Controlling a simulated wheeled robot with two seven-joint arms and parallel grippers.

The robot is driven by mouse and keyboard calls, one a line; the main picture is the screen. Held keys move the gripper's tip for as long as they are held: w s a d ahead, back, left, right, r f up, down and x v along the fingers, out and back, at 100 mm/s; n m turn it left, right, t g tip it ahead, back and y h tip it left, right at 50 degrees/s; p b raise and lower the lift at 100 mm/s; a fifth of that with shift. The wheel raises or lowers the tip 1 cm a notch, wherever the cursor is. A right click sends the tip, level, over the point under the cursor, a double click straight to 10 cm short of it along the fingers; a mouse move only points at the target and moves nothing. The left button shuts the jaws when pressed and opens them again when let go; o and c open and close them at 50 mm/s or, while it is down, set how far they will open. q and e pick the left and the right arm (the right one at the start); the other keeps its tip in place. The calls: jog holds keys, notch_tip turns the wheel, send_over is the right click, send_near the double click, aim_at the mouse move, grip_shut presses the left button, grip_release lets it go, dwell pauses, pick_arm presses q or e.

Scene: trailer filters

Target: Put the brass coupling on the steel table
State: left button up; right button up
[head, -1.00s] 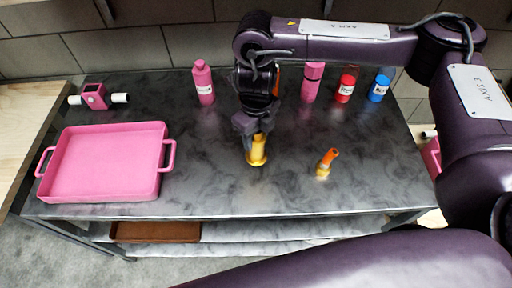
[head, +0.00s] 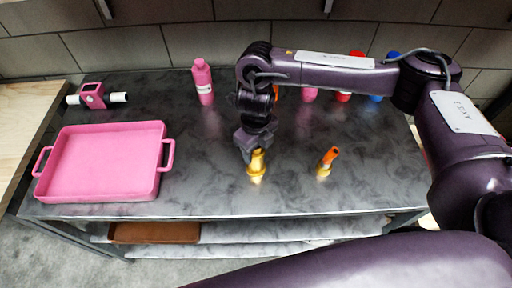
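The brass coupling (head: 257,170), a small gold-yellow piece with a wider lower part, is upright at the middle of the dark steel table (head: 210,178). My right gripper (head: 253,153) is at its upper part, with a finger showing on its left side, and looks shut on it. The fingers partly hide its top. The coupling's foot is at or very near the table top; I cannot tell whether it touches. My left gripper is not in view.
A pink tray (head: 60,190) with handles covers the table's left. An orange-and-brass piece (head: 327,162) stands right of the coupling. A pink bottle (head: 203,82) and a pink block with white ends (head: 92,96) stand behind. Red (head: 343,97) and blue (head: 377,97) containers are partly behind my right arm.

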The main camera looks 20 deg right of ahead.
jog(key=o, duration=0.3)
jog(key=shift+o, duration=0.2)
jog(key=shift+r, duration=0.4)
notch_tip(320, 180, up, 12)
jog(key=shift+f+p, duration=0.2)
jog(key=shift+p, duration=0.55)
jog(key=shift+f, duration=0.1)
